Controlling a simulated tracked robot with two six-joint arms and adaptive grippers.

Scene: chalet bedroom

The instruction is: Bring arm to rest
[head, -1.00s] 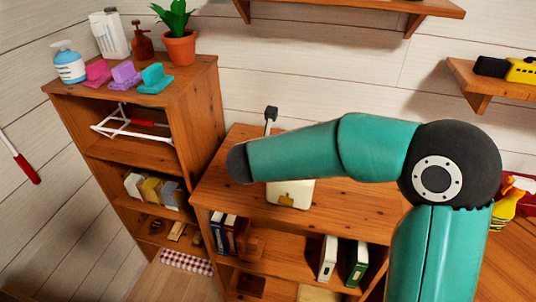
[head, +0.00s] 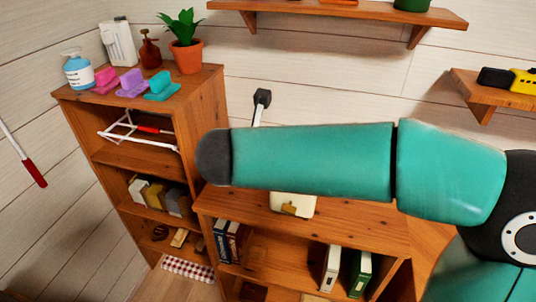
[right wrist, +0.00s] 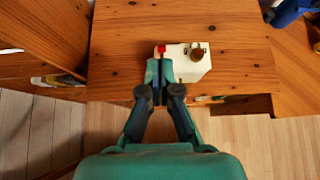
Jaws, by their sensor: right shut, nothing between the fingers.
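My right arm, teal with dark joints, crosses the head view from the right, with its links in front of the low wooden shelf unit (head: 375,226). The right gripper (right wrist: 160,64) shows in the right wrist view. Its fingers are together and empty, over the front part of the wooden top, beside or above a cream-white board (right wrist: 188,65) with a red part and a brass knob. In the head view the gripper is hidden behind the arm, and part of the cream board (head: 293,206) shows below it. My left gripper is in neither current view.
A taller bookcase (head: 205,100) stands at left, holding a blue-white bottle (head: 78,73), colored clips (head: 131,83) and a potted plant (head: 187,55). A wall shelf (head: 480,95) is at right. A blue object (right wrist: 290,12) lies at the top's far right.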

